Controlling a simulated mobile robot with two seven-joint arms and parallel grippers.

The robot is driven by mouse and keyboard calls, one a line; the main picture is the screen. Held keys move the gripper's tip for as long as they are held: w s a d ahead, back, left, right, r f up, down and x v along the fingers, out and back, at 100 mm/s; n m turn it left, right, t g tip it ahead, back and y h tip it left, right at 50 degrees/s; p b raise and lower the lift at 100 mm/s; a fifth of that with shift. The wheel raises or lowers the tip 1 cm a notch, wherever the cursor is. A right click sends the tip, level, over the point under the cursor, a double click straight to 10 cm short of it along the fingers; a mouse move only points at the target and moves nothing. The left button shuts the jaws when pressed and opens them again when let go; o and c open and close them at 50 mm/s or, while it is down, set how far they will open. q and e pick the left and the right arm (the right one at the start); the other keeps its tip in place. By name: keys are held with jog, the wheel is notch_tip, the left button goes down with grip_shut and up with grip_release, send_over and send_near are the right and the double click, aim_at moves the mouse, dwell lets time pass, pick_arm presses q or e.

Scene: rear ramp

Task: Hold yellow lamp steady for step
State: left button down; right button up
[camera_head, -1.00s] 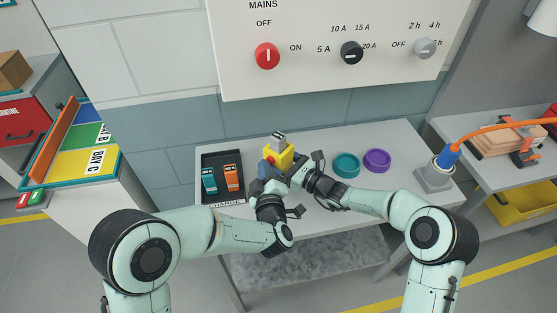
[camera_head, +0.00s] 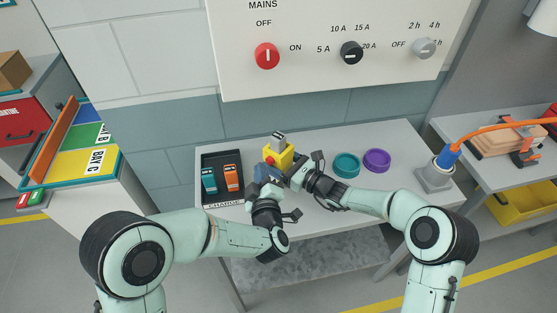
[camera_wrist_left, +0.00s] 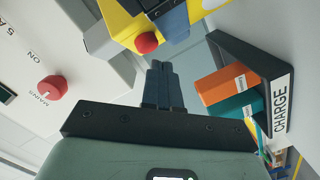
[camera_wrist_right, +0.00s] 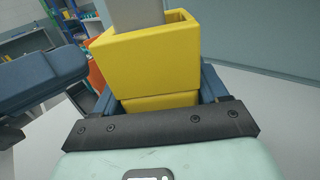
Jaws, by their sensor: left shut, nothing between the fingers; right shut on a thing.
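The yellow lamp (camera_head: 276,155) stands on the table, with a grey block at its top and a red button (camera_wrist_left: 146,42) on its side. In the right wrist view the yellow body (camera_wrist_right: 150,58) sits between my right gripper's fingers. My right gripper (camera_head: 291,174) is shut on the lamp from the right. My left gripper (camera_head: 264,178) is shut and empty, just in front of the lamp. In the left wrist view its closed fingertips (camera_wrist_left: 158,68) point toward the lamp near the red button, with a small gap visible.
A black charge tray (camera_head: 207,161) holding teal and orange batteries stands left of the lamp. A teal bowl (camera_head: 347,165) and a purple bowl (camera_head: 377,160) are on the right. The wall panel (camera_head: 310,75) with knobs hangs behind.

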pick_arm(q)
jog(key=s+a, duration=0.1)
jog(key=s, duration=0.1)
jog(key=s+a, duration=0.2)
jog(key=shift+s+a, duration=0.2)
dwell(0.3)
pick_arm(e)
jog(key=o, duration=1.4)
